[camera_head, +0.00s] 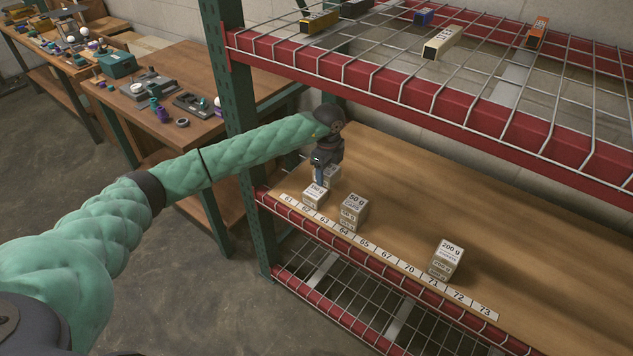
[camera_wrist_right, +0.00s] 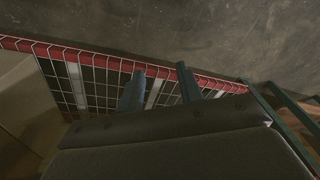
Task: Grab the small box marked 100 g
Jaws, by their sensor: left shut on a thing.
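The small box (camera_head: 314,195), whose top label seems to read 100 g, is on the wooden shelf board near the number strip at the left end. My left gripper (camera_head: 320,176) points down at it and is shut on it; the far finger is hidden.
Stacked boxes marked 50 g (camera_head: 354,211) stand to the right, and stacked boxes marked 200 g (camera_head: 446,259) farther right. A numbered strip (camera_head: 387,257) runs along the front edge. A red-edged wire shelf (camera_head: 480,120) hangs above; a green post (camera_head: 238,110) stands left.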

